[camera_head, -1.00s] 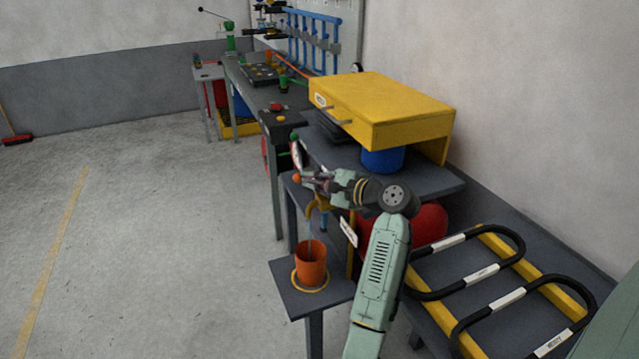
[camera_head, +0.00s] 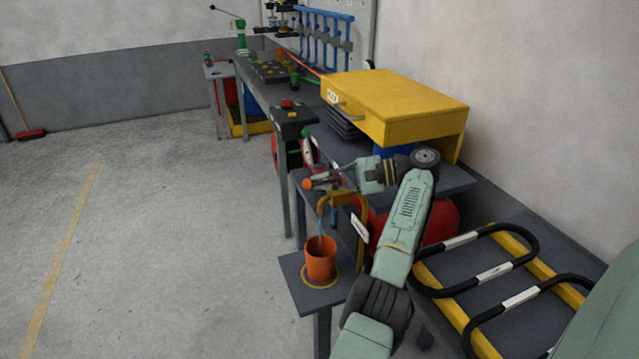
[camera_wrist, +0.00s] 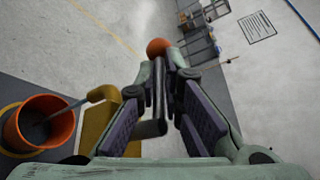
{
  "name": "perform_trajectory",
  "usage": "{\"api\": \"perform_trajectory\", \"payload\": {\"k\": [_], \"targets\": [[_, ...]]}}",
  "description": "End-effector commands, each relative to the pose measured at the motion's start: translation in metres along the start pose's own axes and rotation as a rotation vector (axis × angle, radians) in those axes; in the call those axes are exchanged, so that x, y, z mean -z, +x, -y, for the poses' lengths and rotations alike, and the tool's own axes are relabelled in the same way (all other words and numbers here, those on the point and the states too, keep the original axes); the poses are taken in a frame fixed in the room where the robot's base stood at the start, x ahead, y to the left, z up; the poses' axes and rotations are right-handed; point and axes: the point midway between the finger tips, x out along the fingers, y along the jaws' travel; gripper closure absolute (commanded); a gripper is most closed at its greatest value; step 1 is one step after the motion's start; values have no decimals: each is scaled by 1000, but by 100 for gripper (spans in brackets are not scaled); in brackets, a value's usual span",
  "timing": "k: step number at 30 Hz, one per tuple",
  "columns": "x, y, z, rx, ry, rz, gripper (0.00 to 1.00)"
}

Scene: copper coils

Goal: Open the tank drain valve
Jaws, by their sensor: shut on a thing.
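The drain valve has a dark lever (camera_wrist: 160,100) with an orange ball knob (camera_wrist: 157,47) at its end. The knob also shows in the head view (camera_head: 308,184). My gripper (camera_wrist: 167,78) is shut on the lever, a finger on each side and the knob beyond the fingertips. In the head view my gripper (camera_head: 330,179) reaches left over the yellow spout (camera_head: 347,195). A thin bluish stream (camera_wrist: 72,107) runs from the spout into an orange bucket (camera_wrist: 42,122). The bucket also shows in the head view (camera_head: 321,262). The red tank (camera_head: 440,225) is partly hidden behind my arm.
The bucket stands on a small grey stand (camera_head: 297,275) with a yellow ring. A yellow drawer unit (camera_head: 395,100) sits on the bench behind my gripper. Black hoop rails (camera_head: 480,275) stand at the right. The floor (camera_head: 170,230) at left is clear.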

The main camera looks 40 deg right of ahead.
Motion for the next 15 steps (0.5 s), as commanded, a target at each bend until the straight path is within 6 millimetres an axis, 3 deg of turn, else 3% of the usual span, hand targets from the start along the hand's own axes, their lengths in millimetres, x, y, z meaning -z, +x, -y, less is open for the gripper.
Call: {"api": "perform_trajectory", "payload": {"k": [1, 4, 15], "targets": [[-2, 13, 0, -26, -11, 38, 100], [-5, 17, 0, -49, -25, 77, 100], [-7, 9, -4, -74, -29, 121, 100]]}}
